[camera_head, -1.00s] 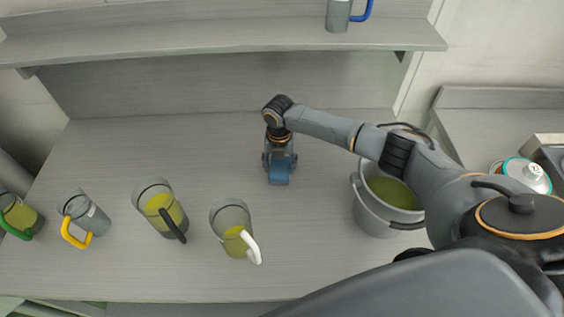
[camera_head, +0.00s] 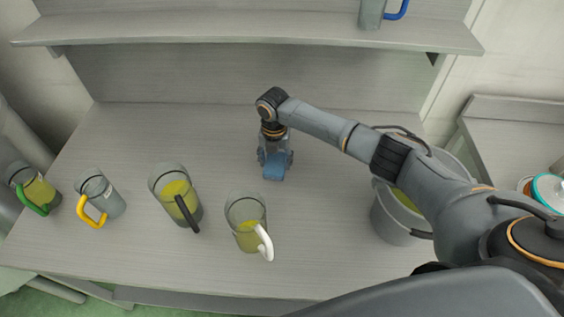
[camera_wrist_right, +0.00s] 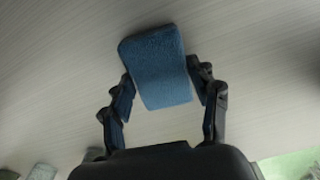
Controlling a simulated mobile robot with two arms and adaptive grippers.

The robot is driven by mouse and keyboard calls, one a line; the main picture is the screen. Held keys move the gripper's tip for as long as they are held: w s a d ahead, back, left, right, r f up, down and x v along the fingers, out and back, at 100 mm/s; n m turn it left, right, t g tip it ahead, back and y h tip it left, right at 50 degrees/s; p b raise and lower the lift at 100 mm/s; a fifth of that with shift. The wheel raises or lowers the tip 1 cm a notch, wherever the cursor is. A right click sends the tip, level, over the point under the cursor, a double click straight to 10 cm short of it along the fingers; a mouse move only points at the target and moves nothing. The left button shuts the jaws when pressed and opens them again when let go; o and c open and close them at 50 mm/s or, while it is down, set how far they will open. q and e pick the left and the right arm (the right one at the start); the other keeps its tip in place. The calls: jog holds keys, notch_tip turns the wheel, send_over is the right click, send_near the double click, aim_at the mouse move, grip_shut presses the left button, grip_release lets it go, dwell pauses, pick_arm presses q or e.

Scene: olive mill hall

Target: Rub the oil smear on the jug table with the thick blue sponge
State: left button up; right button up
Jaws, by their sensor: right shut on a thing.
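My right gripper (camera_head: 274,160) is shut on the thick blue sponge (camera_head: 275,172) over the middle of the jug table (camera_head: 330,225). In the right wrist view the sponge (camera_wrist_right: 160,68) sits between the two fingers (camera_wrist_right: 165,100), its far end beyond the fingertips. The sponge is at or close to the table top; I cannot tell whether it touches. No oil smear shows on the visible table; the sponge and arm may hide it. My left gripper is not in view.
Several jugs stand left and front: green-handled (camera_head: 35,190), yellow-handled (camera_head: 100,198), black-handled (camera_head: 175,195) and white-handled (camera_head: 246,222). A grey bucket (camera_head: 393,220) stands right, partly under my arm. A shelf (camera_head: 250,30) with a blue-handled jug (camera_head: 372,12) runs above the back.

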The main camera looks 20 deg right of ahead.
aim_at(301, 171)
jog(key=shift+w+a+f+b, duration=0.1)
jog(key=shift+w+a+b, duration=0.2)
jog(key=shift+a+b, duration=0.25)
jog(key=shift+w+a+f+b, duration=0.1)
jog(key=shift+w+a+b, duration=0.2)
jog(key=shift+a, duration=0.4)
jog(key=shift+w+a, duration=0.2)
jog(key=shift+a, duration=0.2)
jog(key=shift+r, duration=0.2)
jog(key=shift+s+d+p, duration=0.35)
jog(key=shift+d+p, duration=0.35)
jog(key=shift+p, duration=0.05)
jog(key=shift+s+d+f+p, duration=0.1)
jog(key=shift+s+d+p, duration=0.25)
jog(key=shift+d, duration=0.25)
jog(key=shift+s+d+f+p, duration=0.1)
jog(key=shift+s+d+p, duration=0.2)
jog(key=shift+d, duration=0.25)
